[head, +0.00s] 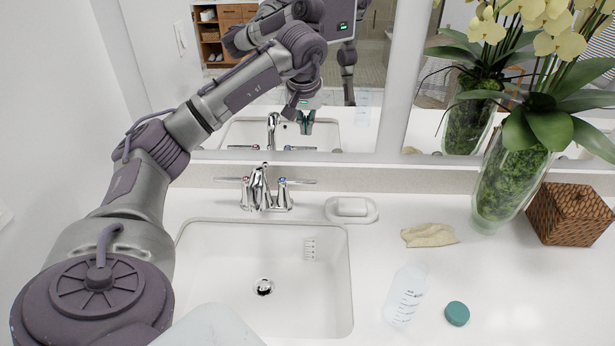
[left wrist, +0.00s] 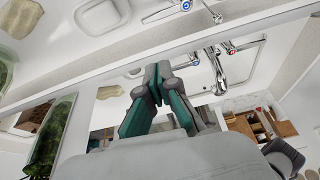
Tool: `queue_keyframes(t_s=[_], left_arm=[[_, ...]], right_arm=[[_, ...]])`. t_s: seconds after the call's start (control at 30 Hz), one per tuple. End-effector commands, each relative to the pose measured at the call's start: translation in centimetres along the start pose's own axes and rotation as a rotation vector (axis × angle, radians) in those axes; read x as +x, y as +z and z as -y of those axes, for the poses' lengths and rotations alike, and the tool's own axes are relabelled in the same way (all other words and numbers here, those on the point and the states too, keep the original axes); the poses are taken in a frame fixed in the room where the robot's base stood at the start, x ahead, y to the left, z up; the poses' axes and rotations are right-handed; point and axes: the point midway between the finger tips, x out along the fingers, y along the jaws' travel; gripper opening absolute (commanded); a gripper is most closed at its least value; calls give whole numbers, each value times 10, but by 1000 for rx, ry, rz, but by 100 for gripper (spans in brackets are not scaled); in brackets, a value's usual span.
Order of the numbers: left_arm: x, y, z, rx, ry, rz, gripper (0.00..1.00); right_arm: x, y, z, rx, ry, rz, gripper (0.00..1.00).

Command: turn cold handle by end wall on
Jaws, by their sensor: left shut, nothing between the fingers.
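The chrome faucet (head: 260,188) stands behind the white sink (head: 345,285). Its cold handle (head: 283,187) has a blue mark and a lever pointing right; the hot handle (head: 246,186) has a red mark and a lever pointing left. My left gripper (head: 307,122) hangs in front of the mirror, above and slightly right of the cold handle, apart from it. Its teal fingers are shut and empty. In the left wrist view the fingers (left wrist: 157,78) are together, and the cold handle (left wrist: 186,6) shows at the top edge. My right gripper is not in view.
The mirror (head: 385,100) rises behind the counter and reflects the faucet and me. A soap dish (head: 351,209), cloth (head: 430,235), clear bottle (head: 406,295), teal cap (head: 457,313), orchid vase (head: 505,185) and woven box (head: 569,213) stand right of the sink. A wall is at left.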

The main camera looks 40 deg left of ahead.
Motion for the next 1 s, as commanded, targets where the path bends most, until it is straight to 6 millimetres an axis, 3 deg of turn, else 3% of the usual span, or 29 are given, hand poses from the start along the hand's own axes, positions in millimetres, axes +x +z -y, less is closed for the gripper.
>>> queue_keyframes(t_s=[0.03, 0.47, 0.67, 1.0], left_arm=[[12, 4, 0, 0, 0, 0, 0], [67, 23, 0, 0, 0, 0, 0], [79, 24, 0, -1, -1, 1, 0], [137, 24, 1, -1, -3, 4, 0]], right_arm=[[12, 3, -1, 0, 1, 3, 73], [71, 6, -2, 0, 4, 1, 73], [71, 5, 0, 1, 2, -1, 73], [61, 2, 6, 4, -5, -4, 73]])
